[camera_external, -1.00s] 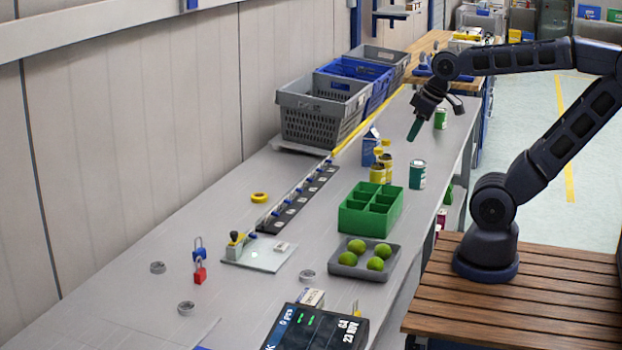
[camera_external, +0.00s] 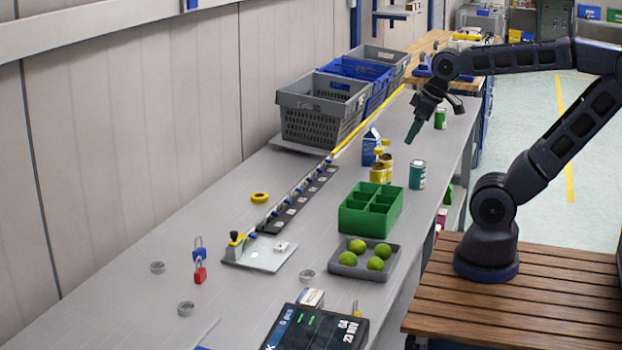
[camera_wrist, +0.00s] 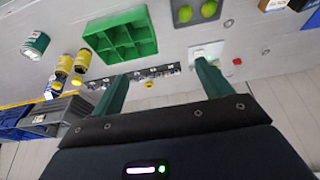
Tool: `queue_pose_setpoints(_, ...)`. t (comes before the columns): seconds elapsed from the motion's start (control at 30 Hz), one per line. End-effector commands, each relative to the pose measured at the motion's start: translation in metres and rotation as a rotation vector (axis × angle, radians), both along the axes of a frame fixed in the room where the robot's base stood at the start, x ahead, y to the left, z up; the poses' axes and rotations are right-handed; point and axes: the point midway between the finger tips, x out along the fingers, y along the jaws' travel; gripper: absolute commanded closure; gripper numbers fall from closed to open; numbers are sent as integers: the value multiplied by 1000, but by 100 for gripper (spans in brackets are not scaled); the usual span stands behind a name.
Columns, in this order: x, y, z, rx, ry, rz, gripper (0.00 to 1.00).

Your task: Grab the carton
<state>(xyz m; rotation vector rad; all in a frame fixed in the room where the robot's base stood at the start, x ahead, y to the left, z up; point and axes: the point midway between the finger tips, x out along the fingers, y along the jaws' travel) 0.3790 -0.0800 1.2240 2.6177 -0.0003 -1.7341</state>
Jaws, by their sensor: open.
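The carton (camera_external: 371,147) is blue and white with a gabled top. It stands upright on the grey bench, behind the yellow cans, and these partly hide its lower right side. In the wrist view a small blue-and-white shape (camera_wrist: 52,89) at the left looks like the carton, beside the yellow cans. My gripper (camera_external: 434,118) is in the air over the bench, to the right of the carton and apart from it. In the wrist view its two green fingers (camera_wrist: 160,86) are spread wide with nothing between them.
Yellow cans (camera_external: 379,170) stand close to the carton. A teal can (camera_external: 417,174), a green divided box (camera_external: 371,208) and a tray of limes (camera_external: 345,268) are nearer the camera. A green can (camera_external: 440,118) is near my gripper. Grey and blue crates (camera_external: 318,118) line the wall.

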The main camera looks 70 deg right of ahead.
Motion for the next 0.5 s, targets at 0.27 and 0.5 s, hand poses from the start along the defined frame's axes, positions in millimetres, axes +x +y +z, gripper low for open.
queue_pose_setpoints(0.27, 10, -5, 4, 13, 4, -28, 22)
queue_pose_setpoints(0.5, 62, -38, 19, 76, 24, -182, 22)
